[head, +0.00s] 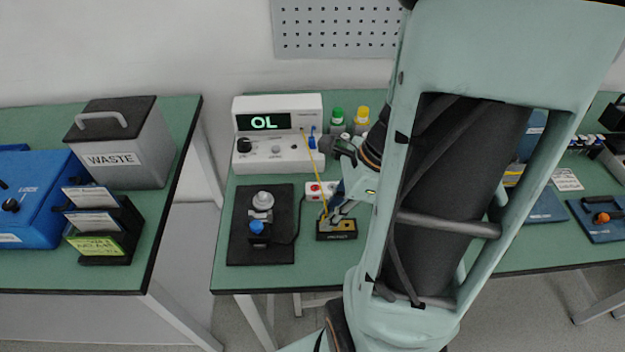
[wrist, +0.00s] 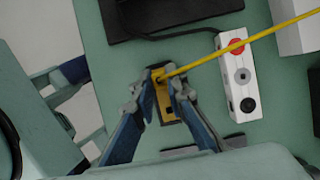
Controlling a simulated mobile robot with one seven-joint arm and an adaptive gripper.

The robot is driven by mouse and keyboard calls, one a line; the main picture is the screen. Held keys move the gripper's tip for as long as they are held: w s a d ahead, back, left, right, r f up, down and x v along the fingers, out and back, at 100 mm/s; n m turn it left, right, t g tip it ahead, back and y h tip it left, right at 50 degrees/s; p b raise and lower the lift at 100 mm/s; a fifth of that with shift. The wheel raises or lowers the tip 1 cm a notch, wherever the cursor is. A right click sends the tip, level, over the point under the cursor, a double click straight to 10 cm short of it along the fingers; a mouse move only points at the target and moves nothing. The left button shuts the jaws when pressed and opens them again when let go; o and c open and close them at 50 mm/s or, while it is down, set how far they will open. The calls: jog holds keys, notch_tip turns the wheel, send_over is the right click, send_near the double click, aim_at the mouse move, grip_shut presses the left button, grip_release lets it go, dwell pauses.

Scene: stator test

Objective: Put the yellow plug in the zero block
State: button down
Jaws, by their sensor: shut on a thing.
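The zero block (head: 345,228) is a small black block with a yellow top on the green bench. In the wrist view the zero block (wrist: 165,108) lies under and between my fingers, with a dark hole showing in its top. My gripper (head: 329,214) is shut on the yellow plug (wrist: 162,77) at the far end of the block's top. The yellow lead runs from the plug up to the meter (head: 279,152). The fingers in the wrist view (wrist: 166,80) hide much of the plug, so I cannot tell whether its tip is in a hole.
The meter shows "OL". A black mat (head: 240,240) with a metal fixture lies left of the block. A white button box (head: 318,190) stands close behind it. Green- and yellow-capped bottles (head: 337,120) stand beside the meter. My arm covers much of the bench's right side.

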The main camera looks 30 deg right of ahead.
jog(key=shift+f, duration=0.15)
jog(key=c, duration=1.8)
grip_release()
jog(key=shift+c, duration=0.2)
jog(key=v, duration=0.7)
jog(key=shift+r, duration=0.25)
jog(key=shift+d, duration=0.1)
